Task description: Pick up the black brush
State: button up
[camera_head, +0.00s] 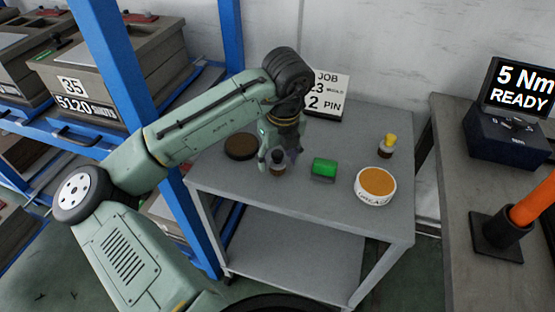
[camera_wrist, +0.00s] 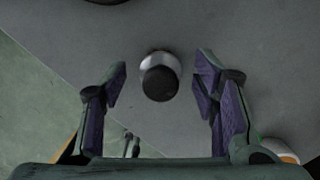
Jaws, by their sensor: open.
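The black brush (camera_head: 277,168) seems to be the small upright piece with a black top and pale body on the grey table. In the wrist view the black brush (camera_wrist: 160,82) is seen from above, its round black top over a white body. My gripper (camera_head: 280,160) is above and around it, pointing down. In the wrist view my gripper (camera_wrist: 162,77) is open, with one finger on each side of the brush and a visible gap to both. The brush's lower part is partly hidden in the head view.
On the table, a dark round disc (camera_head: 241,147) lies left, a green-and-grey piece (camera_head: 324,168) right, then an orange-topped white tin (camera_head: 376,187) and a yellow-topped piece (camera_head: 389,147). A job sign (camera_head: 328,96) stands behind. A blue rack post (camera_head: 128,70) is left.

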jog(key=shift+f, duration=0.6)
jog(key=shift+c, duration=0.6)
jog(key=c, duration=1.1)
jog(key=shift+w+r, duration=0.1)
jog(key=shift+r, duration=0.5)
notch_tip(320, 180, up, 2)
jog(key=shift+r+b, duration=0.2)
jog(key=shift+b, duration=0.35)
jog(key=s+a, duration=0.2)
jog(key=s, duration=0.2)
jog(key=s+a+r+b, duration=0.1)
jog(key=s+a, duration=0.2)
jog(key=s, duration=0.2)
jog(key=s+a+b, duration=0.1)
jog(key=s+a, duration=0.1)
jog(key=s, duration=0.3)
jog(key=shift+s+a+r, duration=0.15)
jog(key=shift+s+r, duration=0.05)
